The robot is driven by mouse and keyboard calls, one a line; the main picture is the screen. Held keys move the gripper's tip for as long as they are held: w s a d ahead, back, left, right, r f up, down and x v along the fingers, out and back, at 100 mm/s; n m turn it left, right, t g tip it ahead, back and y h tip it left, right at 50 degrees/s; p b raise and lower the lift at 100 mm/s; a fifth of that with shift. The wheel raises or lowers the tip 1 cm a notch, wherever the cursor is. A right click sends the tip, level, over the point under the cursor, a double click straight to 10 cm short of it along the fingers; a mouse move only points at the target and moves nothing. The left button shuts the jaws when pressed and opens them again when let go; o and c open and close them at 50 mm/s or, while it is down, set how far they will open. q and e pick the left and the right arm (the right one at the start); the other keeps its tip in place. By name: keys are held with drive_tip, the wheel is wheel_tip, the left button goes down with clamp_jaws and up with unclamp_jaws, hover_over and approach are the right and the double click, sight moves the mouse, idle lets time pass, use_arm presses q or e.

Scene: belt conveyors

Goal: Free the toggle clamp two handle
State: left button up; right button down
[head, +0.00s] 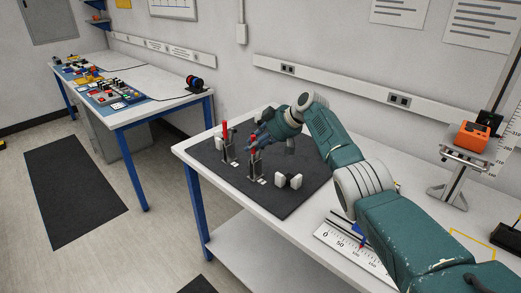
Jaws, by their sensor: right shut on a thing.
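Two toggle clamps with upright red handles stand on a dark mat (290,205) on the white bench. The farther clamp's handle (225,131) stands free at the left. The nearer clamp (254,166) is right of it, and its red handle (253,138) points up. My right gripper (254,143) reaches in from the right and is shut on the nearer clamp's handle, partly hiding it. The labels at the clamps are too small to read. My left gripper is out of view.
White blocks (288,181) stand on the mat right of the nearer clamp. A ruler plate (350,246) lies at the bench front. An orange device (472,136) on a stand is at the right. A second bench (150,112) stands at the left.

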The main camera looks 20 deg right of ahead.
drive_tip(key=shift+f+y+b, duration=0.1)
drive_tip(key=shift+y+b, duration=0.2)
drive_tip(key=shift+b, duration=0.1)
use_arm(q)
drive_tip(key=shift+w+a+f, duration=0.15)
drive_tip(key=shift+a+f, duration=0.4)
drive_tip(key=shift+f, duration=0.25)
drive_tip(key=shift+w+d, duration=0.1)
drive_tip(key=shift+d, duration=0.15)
use_arm(e)
drive_tip(key=shift+d, duration=0.1)
drive_tip(key=c, duration=1.5)
unclamp_jaws()
drive_tip(key=shift+c, duration=0.2)
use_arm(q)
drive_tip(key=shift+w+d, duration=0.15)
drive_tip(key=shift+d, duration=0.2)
use_arm(e)
drive_tip(key=shift+o, duration=0.3)
drive_tip(key=shift+w+d+f, duration=0.1)
drive_tip(key=shift+d, duration=0.1)
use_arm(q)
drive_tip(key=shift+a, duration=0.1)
